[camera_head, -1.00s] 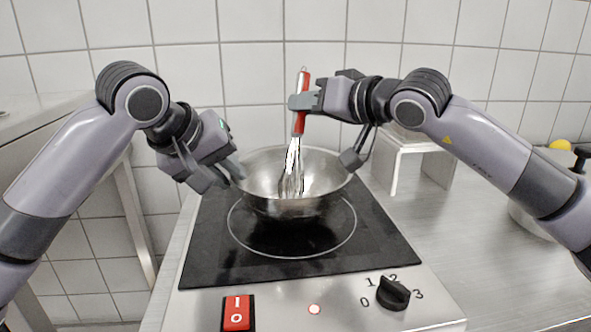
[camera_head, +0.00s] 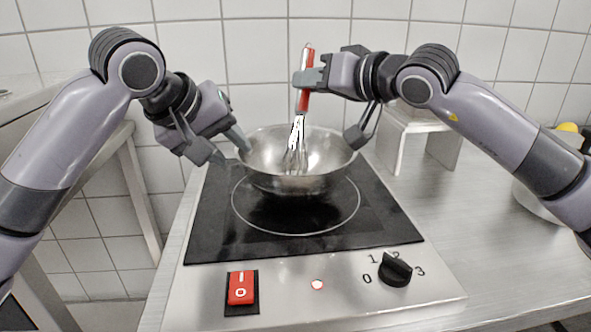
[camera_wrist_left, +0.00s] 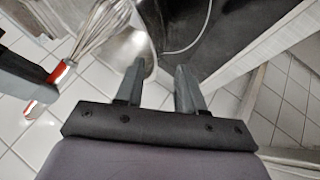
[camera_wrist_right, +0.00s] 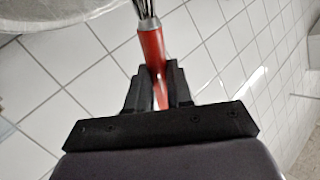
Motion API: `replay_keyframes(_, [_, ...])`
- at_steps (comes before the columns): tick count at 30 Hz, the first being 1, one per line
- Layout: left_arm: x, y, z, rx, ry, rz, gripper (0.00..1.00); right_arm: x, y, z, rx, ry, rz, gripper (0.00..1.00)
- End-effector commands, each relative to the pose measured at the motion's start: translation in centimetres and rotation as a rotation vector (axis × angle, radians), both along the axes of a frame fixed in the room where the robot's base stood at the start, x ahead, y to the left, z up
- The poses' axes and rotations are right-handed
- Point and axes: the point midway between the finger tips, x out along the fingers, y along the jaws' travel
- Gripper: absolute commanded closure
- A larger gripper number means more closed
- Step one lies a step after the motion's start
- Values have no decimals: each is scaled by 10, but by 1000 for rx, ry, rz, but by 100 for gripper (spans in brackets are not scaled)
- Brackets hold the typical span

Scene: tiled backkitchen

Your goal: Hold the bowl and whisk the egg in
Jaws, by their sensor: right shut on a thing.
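A steel bowl (camera_head: 262,165) sits over the ring of the black hob (camera_head: 215,225); its inside shows no clear egg. A whisk with a red handle (camera_head: 304,100) stands nearly upright, its wires (camera_head: 296,160) inside the bowl. My right gripper (camera_head: 311,78) is shut on the whisk's handle above the bowl; the handle also shows between its fingers in the right wrist view (camera_wrist_right: 152,48). My left gripper (camera_head: 234,152) is open at the bowl's left rim, its fingers apart. In the left wrist view the bowl (camera_wrist_left: 118,52) lies at the fingertips; whether they touch it is unclear.
A red switch (camera_head: 241,288) and a black knob (camera_head: 395,270) are on the hob's front. A white stand (camera_head: 388,150) is behind on the right. A metal vessel (camera_head: 540,203) and a yellow thing (camera_head: 567,127) are at the far right. The right counter is mostly clear.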

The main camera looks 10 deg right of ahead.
Motion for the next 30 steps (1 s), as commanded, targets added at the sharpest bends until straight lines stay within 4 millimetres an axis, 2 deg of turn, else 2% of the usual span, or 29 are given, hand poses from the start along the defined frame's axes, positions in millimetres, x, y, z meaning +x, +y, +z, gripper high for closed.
replay_keyframes(30, [-41,33,59,1,-1,0,62,0,0,0,0,-1,0,100])
